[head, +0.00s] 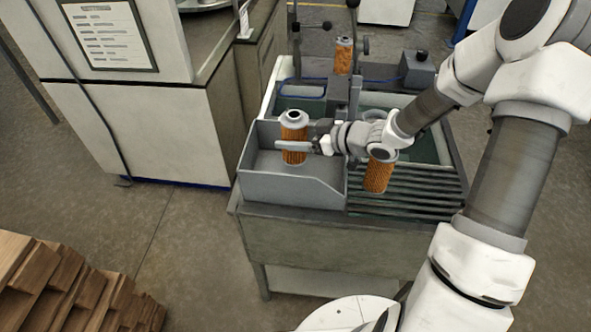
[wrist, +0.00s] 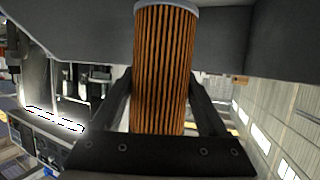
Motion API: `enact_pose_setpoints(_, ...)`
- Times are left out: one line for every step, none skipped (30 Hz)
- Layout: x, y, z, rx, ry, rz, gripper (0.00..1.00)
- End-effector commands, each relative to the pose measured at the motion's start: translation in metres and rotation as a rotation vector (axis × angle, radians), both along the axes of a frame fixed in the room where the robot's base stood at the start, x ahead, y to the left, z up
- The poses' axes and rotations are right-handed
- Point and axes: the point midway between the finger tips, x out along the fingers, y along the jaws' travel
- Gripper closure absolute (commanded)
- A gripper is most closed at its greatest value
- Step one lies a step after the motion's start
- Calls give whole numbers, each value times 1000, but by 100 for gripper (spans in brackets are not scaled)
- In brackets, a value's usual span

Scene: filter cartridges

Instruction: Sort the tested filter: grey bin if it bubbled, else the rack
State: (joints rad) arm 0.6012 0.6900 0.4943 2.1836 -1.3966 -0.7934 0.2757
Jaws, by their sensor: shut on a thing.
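My gripper (head: 296,146) is shut on an orange pleated filter (head: 293,156) with a grey-white top cap. The filter is upright, within the outline of the grey bin (head: 285,191); whether its lower end touches the bin floor I cannot tell. In the wrist view the same filter (wrist: 163,70) stands between the two dark fingers of my gripper (wrist: 165,105). A second orange filter (head: 379,178) is at the slatted rack (head: 420,200), right of the bin, partly covered by my arm. A third filter (head: 343,58) is upright at the back of the bench.
Behind the bin is a green-lined tank (head: 432,150) with a dark post and levers around it. A dark grey box (head: 418,69) sits at the back right. A pale cabinet (head: 150,125) stands left of the bench. Wooden boards (head: 70,290) are stacked at lower left.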

Motion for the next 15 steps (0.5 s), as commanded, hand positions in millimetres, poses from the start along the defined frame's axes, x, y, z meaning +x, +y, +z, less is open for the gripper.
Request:
enact_pose_setpoints(0, 0, 1, 1, -1, 0, 85)
enact_pose_setpoints(0, 0, 1, 1, -1, 0, 85)
enact_pose_setpoints(0, 0, 1, 1, -1, 0, 85)
enact_pose_setpoints(0, 0, 1, 1, -1, 0, 85)
enact_pose_setpoints(0, 0, 1, 0, 0, 0, 85)
enact_pose_setpoints(0, 0, 1, 0, 0, 0, 19)
enact_pose_setpoints(0, 0, 1, 0, 0, 0, 13)
enact_pose_setpoints(0, 0, 1, 0, 0, 0, 8)
enact_pose_setpoints(0, 0, 1, 0, 0, 0, 1)
enact_pose_setpoints(0, 0, 1, 0, 0, 0, 0)
enact_pose_setpoints(0, 0, 1, 0, 0, 0, 0)
enact_pose_setpoints(0, 0, 1, 0, 0, 0, 0)
enact_pose_setpoints(0, 0, 1, 0, 0, 0, 0)
enact_pose_setpoints(0, 0, 1, 0, 0, 0, 0)
enact_pose_setpoints(0, 0, 1, -1, 1, 0, 0)
